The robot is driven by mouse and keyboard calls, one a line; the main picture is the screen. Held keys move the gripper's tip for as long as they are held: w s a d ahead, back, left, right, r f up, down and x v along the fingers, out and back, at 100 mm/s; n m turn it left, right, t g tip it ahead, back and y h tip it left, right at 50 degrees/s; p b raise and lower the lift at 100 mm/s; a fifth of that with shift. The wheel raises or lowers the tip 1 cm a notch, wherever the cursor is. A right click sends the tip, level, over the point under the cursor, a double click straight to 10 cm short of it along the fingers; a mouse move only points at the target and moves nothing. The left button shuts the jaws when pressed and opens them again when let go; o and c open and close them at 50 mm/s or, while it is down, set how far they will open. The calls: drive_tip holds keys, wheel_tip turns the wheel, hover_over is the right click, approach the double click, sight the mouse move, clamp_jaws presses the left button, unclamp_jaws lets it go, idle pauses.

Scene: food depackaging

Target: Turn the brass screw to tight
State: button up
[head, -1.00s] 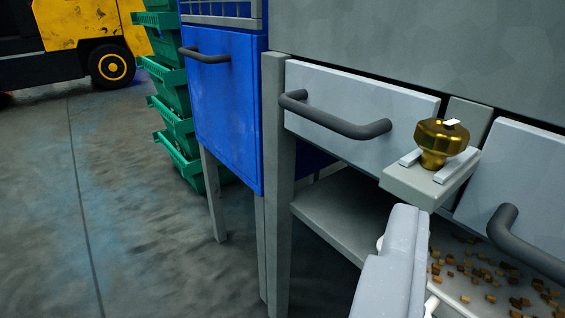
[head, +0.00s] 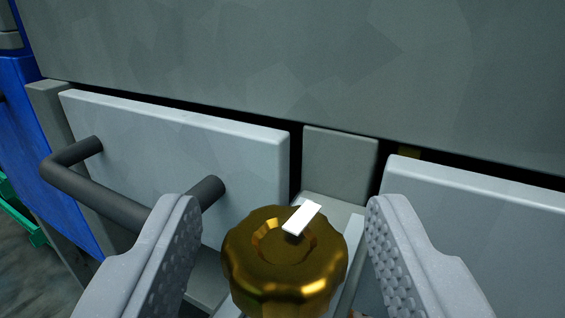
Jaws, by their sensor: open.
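The brass screw (head: 280,265) is a round, fluted golden knob with a white marker strip (head: 302,217) on its top. The strip points up and to the right in the picture. The screw stands on a grey bracket (head: 345,225) between two drawer fronts. My gripper (head: 283,225) is open, with one textured finger to the left of the screw and the other to the right. A gap shows between each finger and the screw. The screw's lower part is cut off by the picture's bottom edge.
A light grey drawer front (head: 190,140) with a dark bar handle (head: 130,195) is at left, the handle close behind my left finger. Another drawer front (head: 470,220) is at right. A grey panel (head: 230,70) spans above. A blue cabinet (head: 40,150) stands at far left.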

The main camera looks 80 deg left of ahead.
drive_tip(key=shift+w+a, duration=0.15)
drive_tip(key=shift+a, duration=0.35)
